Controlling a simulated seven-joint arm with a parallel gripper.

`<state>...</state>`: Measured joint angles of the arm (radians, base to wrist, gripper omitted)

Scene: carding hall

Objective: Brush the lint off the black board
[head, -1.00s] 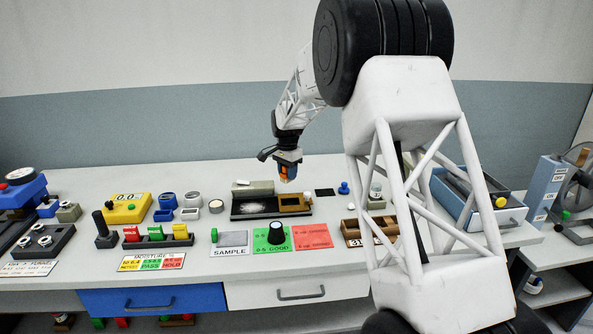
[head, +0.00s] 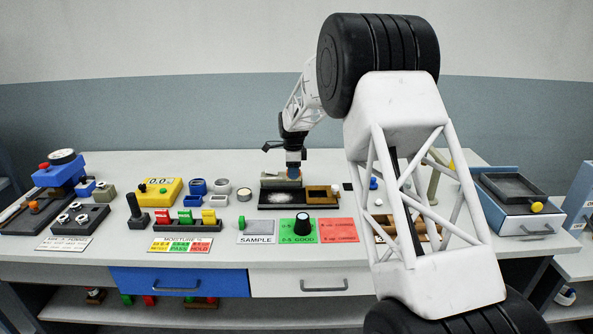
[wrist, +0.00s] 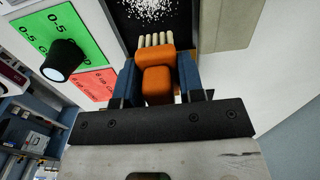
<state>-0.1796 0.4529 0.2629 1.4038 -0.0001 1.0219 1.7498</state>
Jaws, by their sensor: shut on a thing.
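The black board (head: 266,206) lies flat near the back middle of the bench. White lint (head: 284,199) forms a loose patch on it; the board (wrist: 118,22) and lint (wrist: 149,9) show at the top of the wrist view. My gripper (wrist: 157,78) is shut on a brush (wrist: 158,85) with an orange handle and cream bristles (wrist: 155,40). The bristles point toward the board, short of the lint patch in that picture. I cannot tell whether they touch it. In the head view my gripper (head: 295,168) is over the board's back side.
A brown tray (head: 318,195) adjoins the board's right side, and a grey block (head: 278,180) stands behind it. A black knob (head: 303,222) rises from the green card (head: 289,230) in front. Cups and a yellow meter (head: 158,192) stand left; a blue box (head: 515,215) is right.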

